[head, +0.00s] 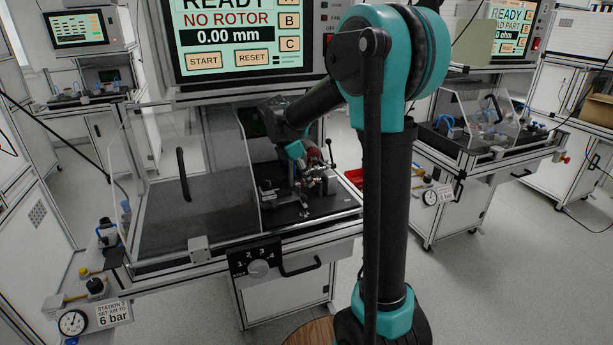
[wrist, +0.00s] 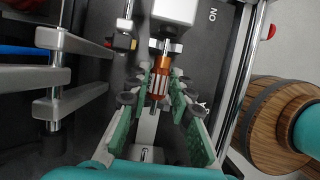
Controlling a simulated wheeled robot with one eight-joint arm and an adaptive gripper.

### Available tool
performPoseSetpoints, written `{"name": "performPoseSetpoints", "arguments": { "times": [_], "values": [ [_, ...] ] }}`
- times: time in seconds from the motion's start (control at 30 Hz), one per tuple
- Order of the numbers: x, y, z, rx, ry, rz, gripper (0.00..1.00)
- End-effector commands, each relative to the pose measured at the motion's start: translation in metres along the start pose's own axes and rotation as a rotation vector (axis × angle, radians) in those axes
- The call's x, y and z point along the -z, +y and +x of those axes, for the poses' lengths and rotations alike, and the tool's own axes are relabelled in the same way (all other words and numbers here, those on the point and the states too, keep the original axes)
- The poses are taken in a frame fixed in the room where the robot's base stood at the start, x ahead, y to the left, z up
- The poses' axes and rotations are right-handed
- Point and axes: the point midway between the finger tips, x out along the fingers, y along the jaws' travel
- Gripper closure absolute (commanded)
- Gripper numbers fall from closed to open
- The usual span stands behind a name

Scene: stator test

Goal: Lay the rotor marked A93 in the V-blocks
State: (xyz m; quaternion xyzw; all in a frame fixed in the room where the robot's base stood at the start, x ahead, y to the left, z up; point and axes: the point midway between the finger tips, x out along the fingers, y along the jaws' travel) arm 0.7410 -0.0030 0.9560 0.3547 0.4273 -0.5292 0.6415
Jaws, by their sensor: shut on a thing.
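The rotor (wrist: 160,82), with an orange-copper winding and a ribbed silver core, lies between my fingers in the wrist view. My gripper (wrist: 162,78) is shut on it, with green finger sides running up to the rotor. A white block (wrist: 175,12) with a metal fitting is just beyond the rotor's far end; I cannot tell if they touch. In the head view my gripper (head: 303,182) is low over the test fixture (head: 270,195) on the dark bench. The mark A93 is not readable, and I cannot clearly pick out the V-blocks.
Grey bars on posts (wrist: 75,77) stand left of my gripper in the wrist view. A clear guard (head: 185,170) covers the bench's left part. The screen (head: 235,35) above reads NO ROTOR and 0.00 mm. A dial panel (head: 258,262) is on the bench front.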

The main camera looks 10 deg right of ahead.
Motion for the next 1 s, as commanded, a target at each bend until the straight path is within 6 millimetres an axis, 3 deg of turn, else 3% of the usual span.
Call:
{"name": "performPoseSetpoints", "arguments": {
  "times": [0.97, 1.0],
  "values": [
    [0.0017, -0.0002, 0.0045, 0.0, 0.0, 0.0, 1.0],
    [0.0017, -0.0002, 0.0045, 0.0, 0.0, 0.0, 0.74]
  ]
}}
